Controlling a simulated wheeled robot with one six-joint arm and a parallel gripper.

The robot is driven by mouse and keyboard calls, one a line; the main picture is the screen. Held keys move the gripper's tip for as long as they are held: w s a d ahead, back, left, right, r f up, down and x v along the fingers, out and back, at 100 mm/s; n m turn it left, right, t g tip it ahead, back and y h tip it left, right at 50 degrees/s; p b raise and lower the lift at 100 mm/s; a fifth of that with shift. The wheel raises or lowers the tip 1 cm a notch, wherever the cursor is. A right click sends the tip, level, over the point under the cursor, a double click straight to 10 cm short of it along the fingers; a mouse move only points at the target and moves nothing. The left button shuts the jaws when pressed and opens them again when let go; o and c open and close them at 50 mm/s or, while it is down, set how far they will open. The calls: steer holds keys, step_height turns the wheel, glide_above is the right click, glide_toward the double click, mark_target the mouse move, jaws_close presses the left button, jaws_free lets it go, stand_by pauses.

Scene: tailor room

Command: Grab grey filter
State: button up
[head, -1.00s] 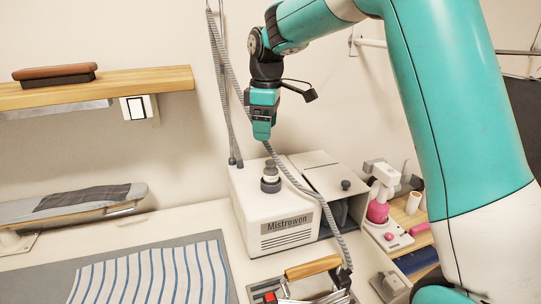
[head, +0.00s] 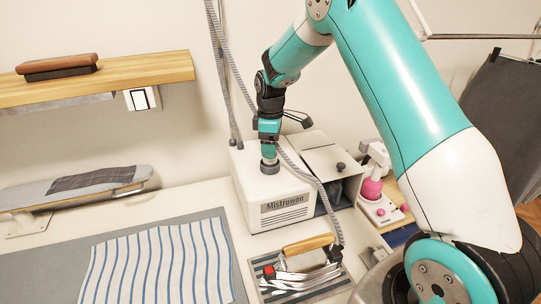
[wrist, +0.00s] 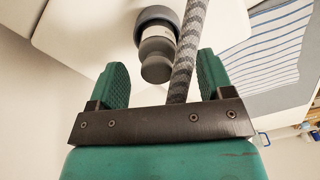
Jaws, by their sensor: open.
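A grey stepped round piece (head: 269,167), which looks like the grey filter, stands upright on top of the white Mistrowen machine (head: 250,200). In the wrist view the grey filter (wrist: 157,58) has a wide base, a pale band and a round grey top. My gripper (head: 268,152) points down just above it, with teal fingers. In the wrist view the open fingers (wrist: 163,68) are apart on either side of the filter's top, and I see no contact. In the head view the fingers partly hide the filter's top.
A grey braided hose (head: 300,168) passes close to my gripper; in the wrist view it runs between the fingers, right of the filter. An iron (head: 308,247) with a wooden handle stands in front of the machine. A wooden shelf (head: 150,74) and striped cloth (head: 160,265) are at left.

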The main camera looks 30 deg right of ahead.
steer(key=shift+w+f+p, duration=0.15)
steer(key=shift+f+p, duration=1.05)
steer(key=shift+f, duration=1.1)
steer(key=c, duration=1)
steer(key=shift+c, duration=0.2)
steer(key=shift+r, duration=0.1)
